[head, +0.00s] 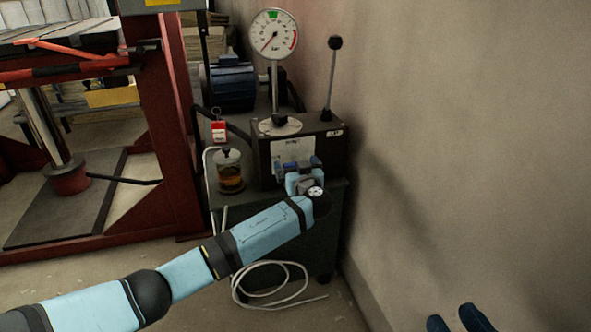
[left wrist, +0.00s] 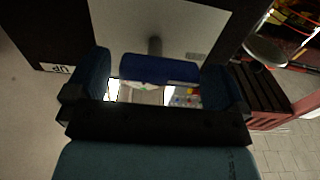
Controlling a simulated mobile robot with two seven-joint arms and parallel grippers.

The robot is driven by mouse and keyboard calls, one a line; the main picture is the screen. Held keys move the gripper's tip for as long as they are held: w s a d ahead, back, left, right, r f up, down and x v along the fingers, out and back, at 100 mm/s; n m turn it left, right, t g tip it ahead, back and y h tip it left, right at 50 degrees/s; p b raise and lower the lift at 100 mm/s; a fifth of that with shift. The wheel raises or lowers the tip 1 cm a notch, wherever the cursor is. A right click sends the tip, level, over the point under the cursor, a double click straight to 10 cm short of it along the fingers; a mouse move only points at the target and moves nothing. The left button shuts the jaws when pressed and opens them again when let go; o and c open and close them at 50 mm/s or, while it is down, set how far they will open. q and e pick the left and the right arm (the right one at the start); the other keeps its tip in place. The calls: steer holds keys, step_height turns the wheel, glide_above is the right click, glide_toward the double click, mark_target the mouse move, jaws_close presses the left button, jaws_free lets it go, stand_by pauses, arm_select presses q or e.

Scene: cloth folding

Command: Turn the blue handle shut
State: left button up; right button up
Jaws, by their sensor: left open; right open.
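The blue handle (left wrist: 160,69) is a short bar on a grey stem, standing out from the pale plate on the dark box. In the left wrist view it lies crosswise between the two fingers of my left gripper (left wrist: 155,82), which are open around it. Small gaps at its ends make contact hard to tell. In the head view my left gripper (head: 298,168) is at the front of the box and mostly hides the handle. My right gripper (head: 460,322) shows only its dark blue fingertips at the bottom right, apart and empty, far from the box.
The dark box (head: 335,150) carries a pressure gauge (head: 273,34) and an upright black-knobbed lever (head: 333,75). A jar of amber fluid (head: 230,172) stands left of it. A red press frame (head: 170,130) is further left. The wall (head: 470,130) bounds the right; a pale hose (head: 275,300) lies on the floor.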

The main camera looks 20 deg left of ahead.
arm_select(q)
steer(key=shift+w+a, duration=0.25)
steer(key=shift+w, duration=0.1)
steer(key=shift+c, duration=0.5)
steer(key=c, duration=0.8)
